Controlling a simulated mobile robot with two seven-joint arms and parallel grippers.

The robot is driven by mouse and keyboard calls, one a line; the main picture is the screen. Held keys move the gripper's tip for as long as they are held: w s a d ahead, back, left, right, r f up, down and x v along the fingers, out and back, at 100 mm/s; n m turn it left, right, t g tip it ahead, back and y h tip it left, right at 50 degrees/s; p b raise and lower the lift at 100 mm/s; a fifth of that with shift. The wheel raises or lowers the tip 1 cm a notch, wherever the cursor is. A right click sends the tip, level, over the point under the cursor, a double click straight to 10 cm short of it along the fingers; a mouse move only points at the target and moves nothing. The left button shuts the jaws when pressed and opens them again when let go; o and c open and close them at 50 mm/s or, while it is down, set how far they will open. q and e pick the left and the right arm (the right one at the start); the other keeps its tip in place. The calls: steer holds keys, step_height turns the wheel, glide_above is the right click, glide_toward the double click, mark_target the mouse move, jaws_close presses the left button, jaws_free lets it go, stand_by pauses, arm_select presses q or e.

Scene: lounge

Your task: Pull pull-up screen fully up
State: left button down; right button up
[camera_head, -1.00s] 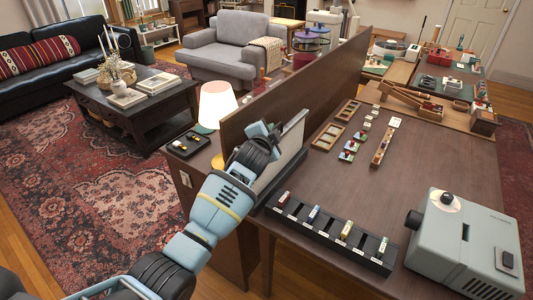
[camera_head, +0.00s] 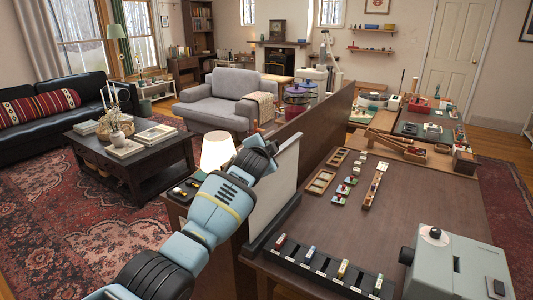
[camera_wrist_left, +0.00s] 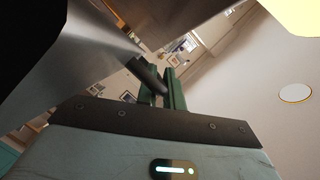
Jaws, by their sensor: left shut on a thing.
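The pull-up screen (camera_head: 277,190) stands at the left edge of the brown table, beside the dark partition. Its pale panel is partly drawn up from a dark base (camera_head: 262,236). My left gripper (camera_head: 270,140) is at the top of the panel, shut on the screen's top part. My arm hides part of the panel and its left edge. In the left wrist view, the green fingers (camera_wrist_left: 161,90) close about a dark rod-like piece (camera_wrist_left: 149,75). My right gripper is not in view.
A lit lamp (camera_head: 217,151) stands just left of my gripper. The dark partition (camera_head: 310,120) runs behind the screen. A black slotted tray (camera_head: 318,270) and a grey projector (camera_head: 455,262) stand at the table's front. Small wooden trays (camera_head: 321,181) lie farther back.

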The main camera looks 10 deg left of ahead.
arm_select(q)
steer(key=shift+r, duration=0.1)
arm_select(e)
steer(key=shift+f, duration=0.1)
arm_select(q)
steer(key=c, duration=1.5)
jaws_free()
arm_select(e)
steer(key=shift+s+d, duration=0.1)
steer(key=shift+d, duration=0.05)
arm_select(q)
steer(key=shift+s, duration=0.1)
